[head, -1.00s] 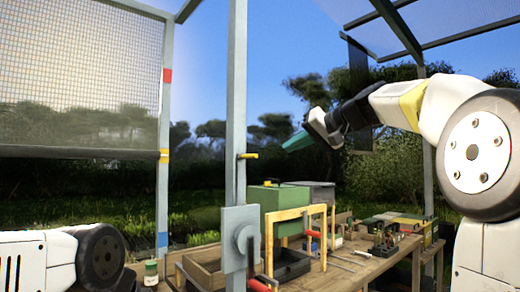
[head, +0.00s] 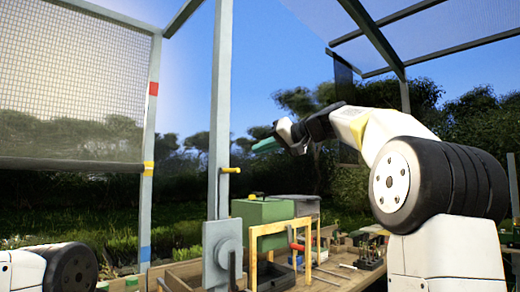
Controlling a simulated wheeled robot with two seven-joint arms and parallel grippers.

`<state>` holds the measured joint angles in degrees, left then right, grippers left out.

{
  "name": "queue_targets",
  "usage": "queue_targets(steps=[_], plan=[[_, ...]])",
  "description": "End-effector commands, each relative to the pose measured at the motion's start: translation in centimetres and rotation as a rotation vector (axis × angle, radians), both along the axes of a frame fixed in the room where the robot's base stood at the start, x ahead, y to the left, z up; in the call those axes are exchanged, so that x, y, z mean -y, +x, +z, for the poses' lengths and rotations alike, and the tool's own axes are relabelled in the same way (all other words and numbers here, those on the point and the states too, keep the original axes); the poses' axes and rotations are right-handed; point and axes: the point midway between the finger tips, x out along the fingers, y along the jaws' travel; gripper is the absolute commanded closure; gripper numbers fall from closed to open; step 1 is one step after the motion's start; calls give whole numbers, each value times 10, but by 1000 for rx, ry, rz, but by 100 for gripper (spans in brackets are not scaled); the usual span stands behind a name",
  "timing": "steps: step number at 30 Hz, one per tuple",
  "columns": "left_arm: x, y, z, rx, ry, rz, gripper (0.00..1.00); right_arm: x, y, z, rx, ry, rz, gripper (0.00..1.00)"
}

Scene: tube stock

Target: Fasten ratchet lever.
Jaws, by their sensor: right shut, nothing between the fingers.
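A grey metal plate with a round hub (head: 218,252) is fixed low on the upright grey post (head: 220,120). A dark lever arm (head: 233,268) hangs down at its right side and runs toward the bottom edge of the head view; its lower end is cut off. My right gripper (head: 264,145), with teal fingers, is shut and empty. It is raised in the air, right of the post and well above the plate, pointing left. My left arm (head: 35,270) shows only in part at the lower left; its gripper is out of view.
A yellow peg (head: 231,170) sticks out of the post. Behind the plate, a bench carries a green box (head: 262,211), a yellow wooden frame (head: 282,228) and several small tools. The air around my right gripper is clear.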

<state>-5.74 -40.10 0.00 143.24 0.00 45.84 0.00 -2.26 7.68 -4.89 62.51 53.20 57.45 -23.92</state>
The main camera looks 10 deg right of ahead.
Motion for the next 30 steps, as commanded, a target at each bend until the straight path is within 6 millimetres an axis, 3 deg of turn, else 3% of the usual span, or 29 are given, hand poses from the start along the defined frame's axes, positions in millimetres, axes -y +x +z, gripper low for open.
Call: queue_targets(steps=[9,18,30], plan=[[0,0,0,0,0,0,55,-43,41,-13,0,1,2,100],[0,0,0,0,0,0,55,-54,29,-39,-2,1,1,100],[0,0,0,0,0,0,55,-57,27,-44,0,0,0,100]])
